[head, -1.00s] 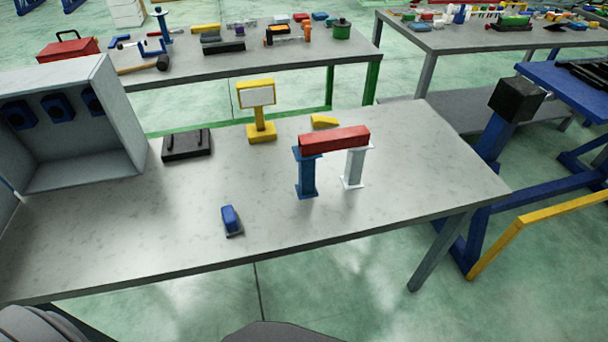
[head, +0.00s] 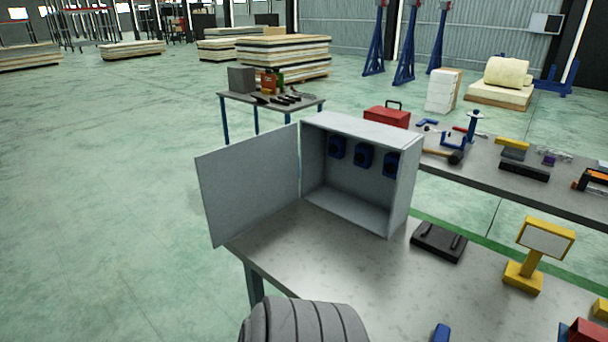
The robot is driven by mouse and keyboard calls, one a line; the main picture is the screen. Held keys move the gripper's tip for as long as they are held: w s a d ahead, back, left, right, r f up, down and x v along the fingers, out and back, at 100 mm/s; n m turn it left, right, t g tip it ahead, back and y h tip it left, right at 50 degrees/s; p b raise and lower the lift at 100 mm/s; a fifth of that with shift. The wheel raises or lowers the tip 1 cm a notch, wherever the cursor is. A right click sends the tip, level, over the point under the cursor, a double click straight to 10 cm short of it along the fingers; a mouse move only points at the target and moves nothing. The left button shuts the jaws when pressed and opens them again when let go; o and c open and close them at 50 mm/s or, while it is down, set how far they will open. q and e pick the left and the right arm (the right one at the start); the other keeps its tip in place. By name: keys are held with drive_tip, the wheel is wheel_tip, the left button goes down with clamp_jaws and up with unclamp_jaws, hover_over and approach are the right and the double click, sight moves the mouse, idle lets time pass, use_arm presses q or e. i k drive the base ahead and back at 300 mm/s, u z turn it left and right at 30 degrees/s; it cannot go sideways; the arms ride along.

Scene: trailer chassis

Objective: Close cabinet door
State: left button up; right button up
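A grey cabinet (head: 409,186) stands on the near table (head: 285,248), its front open toward me. Several dark blue fittings (head: 362,155) are fixed to its inside back wall. The cabinet door (head: 248,184) is swung wide open to the left, hinged on the cabinet's left front edge, and it reaches past the table's left edge. Neither gripper is visible. A ribbed dark grey part of my own body shows at the bottom, in front of the table, apart from the door.
A tool table (head: 471,178) stands behind. Open floor (head: 120,240) lies left of the door.

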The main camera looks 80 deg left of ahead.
sight(242, 184)
drive_tip(key=z, duration=1.85)
drive_tip(key=k, duration=2.85)
drive_tip(key=u, duration=2.65)
drive_tip(key=k, duration=0.2)
drive_tip(key=u, duration=0.15)
